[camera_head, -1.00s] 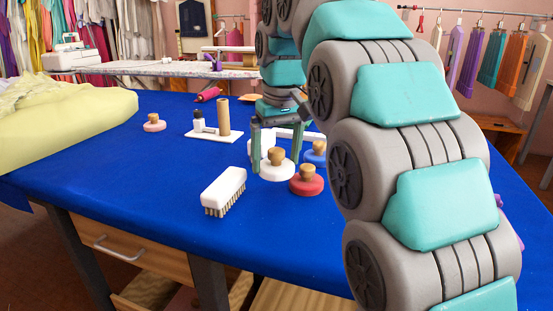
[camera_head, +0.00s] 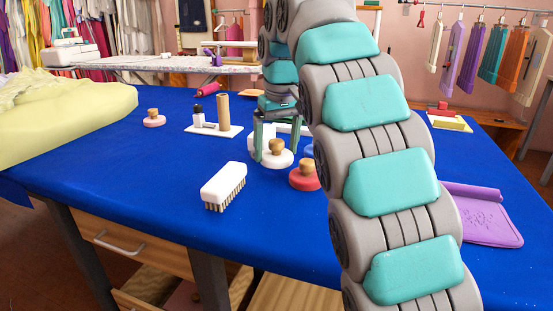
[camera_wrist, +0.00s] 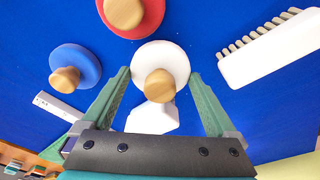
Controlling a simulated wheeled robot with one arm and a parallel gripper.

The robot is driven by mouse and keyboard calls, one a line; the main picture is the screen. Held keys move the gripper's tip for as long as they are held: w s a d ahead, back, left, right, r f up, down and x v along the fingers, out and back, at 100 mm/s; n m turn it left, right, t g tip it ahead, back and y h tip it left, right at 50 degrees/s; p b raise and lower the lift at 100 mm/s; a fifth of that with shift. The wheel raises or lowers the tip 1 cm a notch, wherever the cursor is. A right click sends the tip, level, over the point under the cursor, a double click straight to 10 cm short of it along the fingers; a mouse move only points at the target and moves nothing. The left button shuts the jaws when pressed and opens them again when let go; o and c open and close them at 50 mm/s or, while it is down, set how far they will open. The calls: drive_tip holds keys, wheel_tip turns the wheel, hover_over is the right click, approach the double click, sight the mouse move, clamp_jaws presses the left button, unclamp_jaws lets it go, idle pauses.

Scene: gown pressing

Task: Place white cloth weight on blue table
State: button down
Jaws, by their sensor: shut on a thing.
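The white cloth weight (camera_head: 272,161) is a white disc with a wooden knob. My gripper (camera_head: 277,146) is shut on it, with one green finger on each side of the disc. In the wrist view the white weight (camera_wrist: 173,55) sits between the fingertips of my gripper (camera_wrist: 160,73), knob towards the camera. The weight is upright over the blue table (camera_head: 150,190). I cannot tell whether it touches the cloth or hangs slightly above it.
A red weight (camera_head: 300,180) and a blue weight (camera_wrist: 78,62) are close by. A white brush (camera_head: 223,184) lies nearer the front edge. A pink weight (camera_head: 154,120), a yellow cloth (camera_head: 60,120) and a purple mat (camera_head: 490,220) are farther off. The front left tabletop is clear.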

drive_tip(key=shift+f, duration=1.2)
drive_tip(key=shift+f+b, duration=0.15)
drive_tip(key=shift+b, duration=0.15)
unclamp_jaws()
